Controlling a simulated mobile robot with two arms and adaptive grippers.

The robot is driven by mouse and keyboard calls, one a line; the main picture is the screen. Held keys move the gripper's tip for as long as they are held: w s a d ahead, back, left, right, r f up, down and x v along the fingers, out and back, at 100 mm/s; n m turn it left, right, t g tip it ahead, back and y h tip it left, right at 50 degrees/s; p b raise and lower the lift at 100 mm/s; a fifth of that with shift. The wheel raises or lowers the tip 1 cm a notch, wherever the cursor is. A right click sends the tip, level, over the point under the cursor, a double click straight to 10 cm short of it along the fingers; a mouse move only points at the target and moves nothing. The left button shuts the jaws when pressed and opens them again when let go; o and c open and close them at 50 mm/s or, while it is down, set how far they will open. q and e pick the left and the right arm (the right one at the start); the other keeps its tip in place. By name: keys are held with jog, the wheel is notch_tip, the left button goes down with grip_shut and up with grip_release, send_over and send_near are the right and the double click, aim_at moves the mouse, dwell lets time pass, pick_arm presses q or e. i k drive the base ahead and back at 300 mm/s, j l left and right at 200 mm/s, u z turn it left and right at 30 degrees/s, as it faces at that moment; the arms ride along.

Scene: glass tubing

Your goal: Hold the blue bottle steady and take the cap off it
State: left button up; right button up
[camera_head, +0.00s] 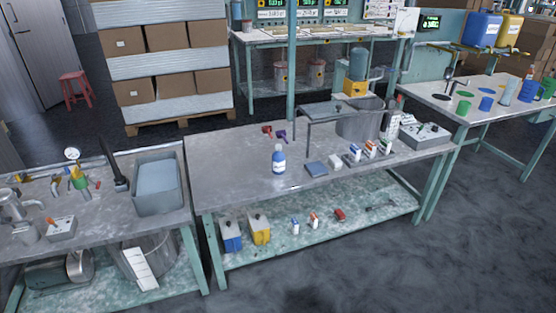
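Neither of my grippers shows in the head view, and nothing touches the bottle.
A flat blue block (316,169), small boxes (370,149), a grey pot (360,122) and a raised stand (339,110) lie to the bottle's right. Small red and purple items (273,132) lie behind it. A grey bin (157,184) is on the left bench. The bench is clear left of the bottle.

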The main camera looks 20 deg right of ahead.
aim_at(278, 158)
jog(key=i+l, duration=0.2)
jog(key=l, duration=0.15)
jog(key=i+l, duration=0.2)
jog(key=l, duration=0.2)
jog(key=i+l, duration=0.2)
jog(key=l, duration=0.15)
jog(key=i+l, duration=0.25)
jog(key=l, duration=0.15)
jog(key=i+l, duration=0.2)
jog(key=l, duration=0.15)
